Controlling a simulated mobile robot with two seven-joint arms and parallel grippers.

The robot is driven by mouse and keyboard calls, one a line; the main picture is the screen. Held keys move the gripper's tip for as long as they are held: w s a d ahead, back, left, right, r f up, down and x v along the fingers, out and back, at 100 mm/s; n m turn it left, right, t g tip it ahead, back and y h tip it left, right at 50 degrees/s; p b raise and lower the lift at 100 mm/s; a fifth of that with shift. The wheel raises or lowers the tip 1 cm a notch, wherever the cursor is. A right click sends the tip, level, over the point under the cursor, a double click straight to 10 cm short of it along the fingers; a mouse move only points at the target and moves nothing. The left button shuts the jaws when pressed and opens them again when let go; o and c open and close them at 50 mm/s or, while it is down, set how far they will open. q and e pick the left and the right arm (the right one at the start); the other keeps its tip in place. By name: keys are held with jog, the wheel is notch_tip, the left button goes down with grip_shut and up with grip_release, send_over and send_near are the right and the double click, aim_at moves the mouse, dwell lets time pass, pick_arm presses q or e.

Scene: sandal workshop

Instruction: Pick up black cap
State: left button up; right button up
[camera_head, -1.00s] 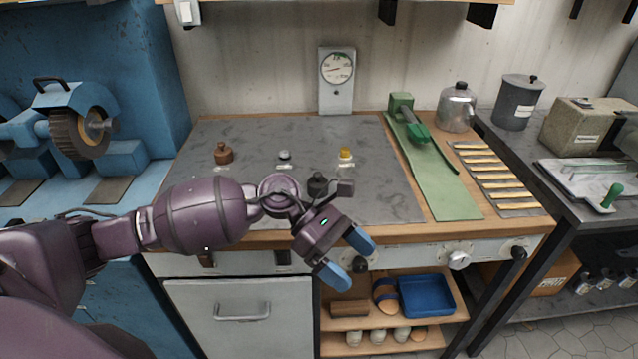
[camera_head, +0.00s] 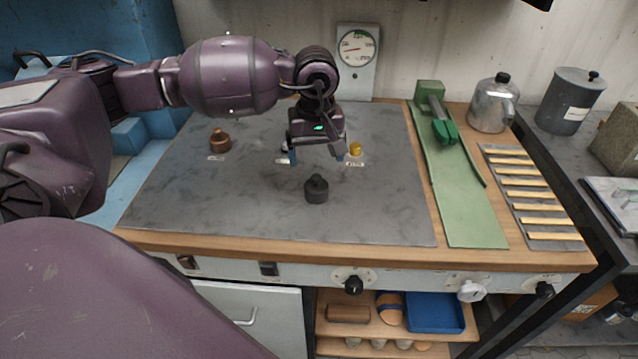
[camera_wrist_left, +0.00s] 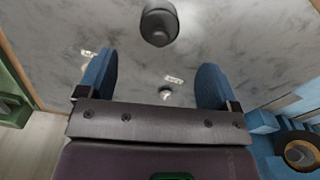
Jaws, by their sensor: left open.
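The black cap (camera_head: 316,190) stands upright on the dark grey mat, a squat round piece with a narrower knob on top. It also shows in the left wrist view (camera_wrist_left: 159,24), near the top edge. My left gripper (camera_head: 316,155) points down above the mat, its blue fingers apart with nothing between them. In the head view it appears above and behind the cap. In the left wrist view the cap lies beyond the fingertips (camera_wrist_left: 158,78), clear of both fingers. My right gripper is not in view.
A copper-brown cap (camera_head: 220,141) stands left on the mat (camera_head: 230,200). A yellow cap (camera_head: 355,149) stands to the right of my fingers. A small silver cap (camera_wrist_left: 165,93) shows in the wrist view. A green strip (camera_head: 465,205) with a tool lies right. The front of the mat is clear.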

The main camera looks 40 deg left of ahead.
aim_at(316, 176)
pick_arm(q)
notch_tip(316, 176, down, 3)
jog(key=shift+r, duration=0.1)
jog(key=shift+f, duration=0.75)
notch_tip(316, 176, down, 5)
jog(key=shift+r, duration=0.2)
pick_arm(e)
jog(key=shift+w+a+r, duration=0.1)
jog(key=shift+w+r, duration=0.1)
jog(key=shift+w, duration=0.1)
pick_arm(q)
jog(key=c, duration=1)
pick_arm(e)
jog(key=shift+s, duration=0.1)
pick_arm(q)
jog(key=shift+r, duration=0.1)
